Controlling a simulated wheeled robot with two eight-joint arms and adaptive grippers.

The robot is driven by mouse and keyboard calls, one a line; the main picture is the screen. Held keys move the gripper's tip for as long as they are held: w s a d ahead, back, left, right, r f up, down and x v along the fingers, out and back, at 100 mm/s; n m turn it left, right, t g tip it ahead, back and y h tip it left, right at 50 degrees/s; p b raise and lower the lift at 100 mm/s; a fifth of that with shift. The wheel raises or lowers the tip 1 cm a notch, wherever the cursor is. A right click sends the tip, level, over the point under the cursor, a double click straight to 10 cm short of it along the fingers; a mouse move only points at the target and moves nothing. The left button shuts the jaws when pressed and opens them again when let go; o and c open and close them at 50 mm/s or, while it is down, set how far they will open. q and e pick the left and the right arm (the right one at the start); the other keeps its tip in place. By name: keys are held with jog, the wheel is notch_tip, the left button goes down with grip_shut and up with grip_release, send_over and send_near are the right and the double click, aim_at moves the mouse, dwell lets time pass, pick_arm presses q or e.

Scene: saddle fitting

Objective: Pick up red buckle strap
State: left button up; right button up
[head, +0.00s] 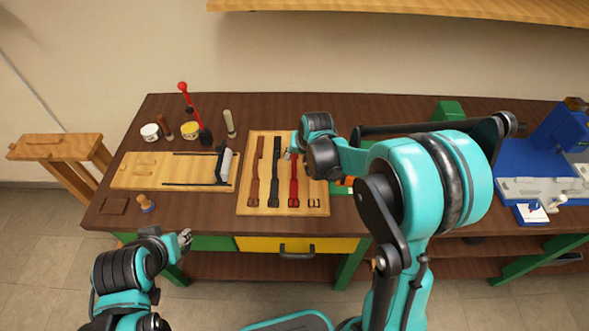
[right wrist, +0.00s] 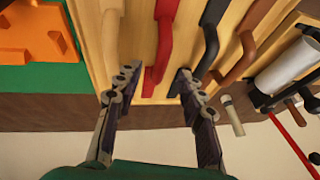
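My right gripper (head: 292,154) is over the strap's far end. In the right wrist view, my right gripper (right wrist: 157,76) is open, with one finger on each side of the red strap (right wrist: 163,40); I cannot tell whether they touch it. My left gripper (head: 186,238) is in front of the table's left part, away from the straps; its opening is too small to judge.
A brown strap (head: 255,175) lies left of the black one. A wooden clamp board (head: 135,170) stands further left, with jars and a red-handled tool (head: 190,100) behind it. An orange part (right wrist: 35,42) on green is beside the strap board. My right arm hides the table's middle.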

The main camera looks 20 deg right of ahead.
aim_at(295, 160)
jog(key=b+x, duration=0.1)
jog(key=x, duration=0.3)
jog(key=shift+w+f+b, duration=0.15)
jog(key=shift+b, duration=0.2)
jog(key=shift+w+f, duration=0.3)
jog(key=shift+f, duration=0.2)
grip_shut()
